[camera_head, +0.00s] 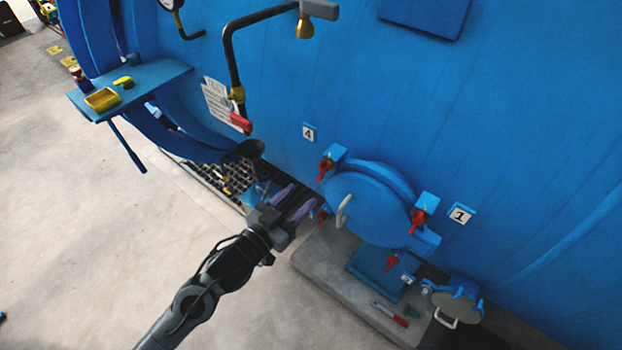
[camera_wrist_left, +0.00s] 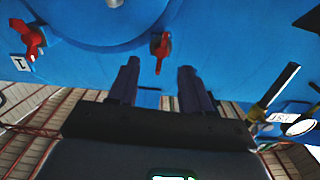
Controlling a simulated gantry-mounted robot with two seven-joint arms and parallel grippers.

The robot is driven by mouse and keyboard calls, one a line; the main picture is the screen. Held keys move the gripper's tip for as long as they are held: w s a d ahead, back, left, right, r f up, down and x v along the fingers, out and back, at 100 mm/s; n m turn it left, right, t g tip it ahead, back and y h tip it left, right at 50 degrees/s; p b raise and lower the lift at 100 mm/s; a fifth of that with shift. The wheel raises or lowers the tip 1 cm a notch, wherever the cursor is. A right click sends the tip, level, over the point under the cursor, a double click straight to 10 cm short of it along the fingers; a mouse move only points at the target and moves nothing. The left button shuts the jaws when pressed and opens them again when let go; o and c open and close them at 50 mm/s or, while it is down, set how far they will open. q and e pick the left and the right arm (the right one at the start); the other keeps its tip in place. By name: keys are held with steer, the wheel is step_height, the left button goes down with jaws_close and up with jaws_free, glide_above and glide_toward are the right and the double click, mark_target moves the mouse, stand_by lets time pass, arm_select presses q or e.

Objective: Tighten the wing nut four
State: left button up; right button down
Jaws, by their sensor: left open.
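A blue round hatch (camera_head: 365,207) on the big blue vessel has red wing nuts around its rim. Wing nut four (camera_head: 326,167) is at the upper left of the hatch, below the plate marked 4 (camera_head: 308,132). In the left wrist view, a red wing nut (camera_wrist_left: 160,48), apparently the same one, lies just beyond the gap between my fingertips. My left gripper (camera_head: 293,201) is open, with its purple fingers pointing at the hatch's left side, below and left of wing nut four. The fingers look apart from the nut. My right gripper is out of view.
Other red wing nuts sit at the hatch's right (camera_head: 417,218) and bottom (camera_head: 391,263). A black pipe with a red-handled valve (camera_head: 240,122) stands above left. A blue shelf (camera_head: 160,75) juts out at the upper left. A red-handled tool (camera_head: 392,314) lies on the grey plinth.

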mark_target(324, 169)
arm_select(q)
steer(key=x, duration=1.1)
steer(key=shift+w+a+r, duration=0.1)
steer(key=shift+w+r, duration=0.1)
steer(key=shift+r, duration=0.2)
steer(key=shift+c, duration=0.5)
jaws_close()
